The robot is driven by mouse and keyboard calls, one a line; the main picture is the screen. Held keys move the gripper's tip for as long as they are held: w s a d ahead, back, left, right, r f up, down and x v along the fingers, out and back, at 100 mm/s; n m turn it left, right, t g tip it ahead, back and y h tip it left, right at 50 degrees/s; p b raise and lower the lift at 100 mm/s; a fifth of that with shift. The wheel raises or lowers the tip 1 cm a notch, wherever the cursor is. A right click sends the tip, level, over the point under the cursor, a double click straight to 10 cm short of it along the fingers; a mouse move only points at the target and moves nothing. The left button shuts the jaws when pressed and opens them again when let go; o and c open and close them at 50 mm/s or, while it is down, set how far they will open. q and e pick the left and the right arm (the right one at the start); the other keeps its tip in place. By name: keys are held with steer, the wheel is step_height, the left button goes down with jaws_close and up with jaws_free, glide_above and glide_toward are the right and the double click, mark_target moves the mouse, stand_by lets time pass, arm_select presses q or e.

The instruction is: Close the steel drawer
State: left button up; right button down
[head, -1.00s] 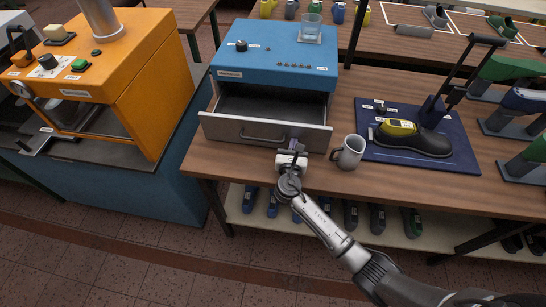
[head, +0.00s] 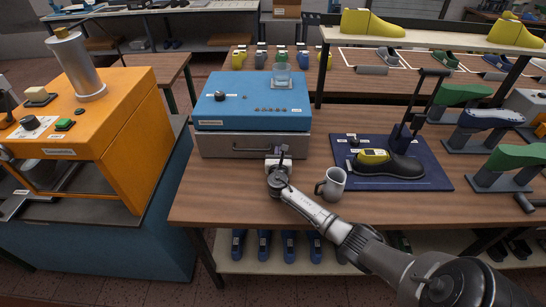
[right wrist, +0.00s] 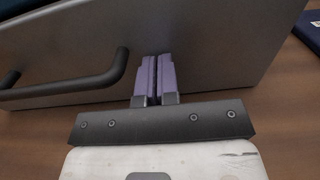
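The steel drawer (head: 222,146) sits under the blue-topped cabinet (head: 245,108), and its grey front looks flush with the cabinet body. Its dark bar handle (head: 262,149) runs across the front. In the right wrist view the drawer front (right wrist: 205,50) fills the upper part, with the handle (right wrist: 75,88) at left. My right gripper (head: 282,153) is at the right part of the drawer front. Its purple fingers (right wrist: 153,78) are together, empty, pointing at the front beside the handle; whether they touch it I cannot tell. My left gripper is out of view.
A grey mug (head: 331,185) stands on the wooden table (head: 230,195) close to my right arm. A dark shoe (head: 395,166) lies on a blue mat (head: 435,181) further right. A glass (head: 282,75) stands on the cabinet. An orange machine (head: 120,120) is at left.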

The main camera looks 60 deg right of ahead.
steer(key=shift+s+d+f, duration=0.15)
steer(key=shift+f, duration=0.15)
steer(key=shift+r+p, duration=0.2)
steer(key=shift+p, duration=0.15)
steer(key=p+v, duration=0.1)
steer(key=v, duration=0.1)
steer(key=shift+s+a+r+p, duration=0.1)
steer(key=shift+a+r+p, duration=0.2)
steer(key=shift+p, duration=0.1)
steer(key=v, duration=0.4)
steer(key=shift+s+a+f+p, duration=0.15)
steer(key=shift+a+f+p, duration=0.2)
steer(key=shift+a+p, duration=0.05)
steer(key=v, duration=0.5)
steer(key=shift+s+a+p, duration=0.15)
steer(key=shift+a+p, duration=0.15)
steer(key=shift+p, duration=0.1)
steer(key=shift+s+a, duration=0.2)
steer(key=shift+a, duration=0.1)
steer(key=shift+a+r, duration=0.1)
steer(key=shift+s, duration=0.1)
